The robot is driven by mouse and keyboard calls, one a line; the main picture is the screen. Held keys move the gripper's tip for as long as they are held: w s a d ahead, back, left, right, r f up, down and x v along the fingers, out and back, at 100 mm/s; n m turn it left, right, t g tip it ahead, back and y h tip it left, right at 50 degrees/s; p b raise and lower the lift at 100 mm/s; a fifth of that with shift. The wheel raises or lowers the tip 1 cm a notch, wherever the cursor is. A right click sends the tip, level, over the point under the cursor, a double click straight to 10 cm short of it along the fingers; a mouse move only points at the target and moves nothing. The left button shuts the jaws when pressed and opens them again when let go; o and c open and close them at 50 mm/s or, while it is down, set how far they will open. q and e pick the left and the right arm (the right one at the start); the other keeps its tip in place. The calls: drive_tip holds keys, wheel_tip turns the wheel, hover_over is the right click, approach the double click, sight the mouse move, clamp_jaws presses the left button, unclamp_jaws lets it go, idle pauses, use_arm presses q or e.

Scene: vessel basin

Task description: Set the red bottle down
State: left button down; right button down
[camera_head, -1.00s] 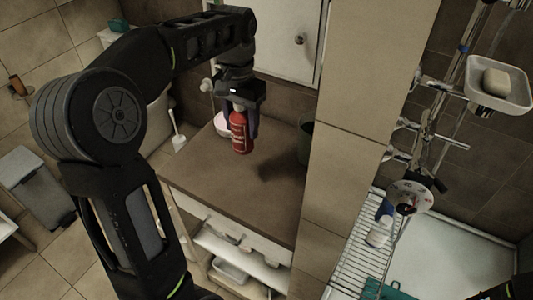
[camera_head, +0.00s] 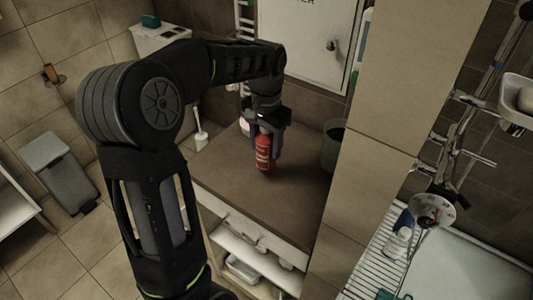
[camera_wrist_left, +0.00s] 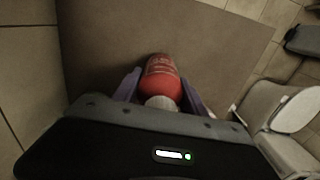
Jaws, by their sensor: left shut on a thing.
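The red bottle (camera_head: 263,155) is upright in my left gripper (camera_head: 266,142), over the brown top of a cabinet (camera_head: 225,185). The gripper is shut on the bottle's upper part, with one finger on each side. In the left wrist view the red bottle (camera_wrist_left: 161,78) shows between the two fingers, with its pale cap (camera_wrist_left: 161,103) toward the camera. The bottle's base is at or close above the brown surface; I cannot tell if it touches. My right gripper is not in view.
A dark green bin or cup (camera_head: 333,145) stands at the right back of the cabinet top, beside a tiled wall (camera_head: 375,170). The front and middle of the top are clear. A wire rack (camera_head: 377,262) with a small bottle (camera_head: 398,243) is at right.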

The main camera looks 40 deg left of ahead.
sight(266, 155)
use_arm(q)
drive_tip(key=shift+f, duration=1.9)
drive_tip(key=c, duration=0.6)
unclamp_jaws()
drive_tip(key=shift+f, duration=0.1)
wheel_tip(266, 155, up, 12)
drive_tip(key=shift+r, duration=0.15)
drive_tip(key=shift+c, duration=0.2)
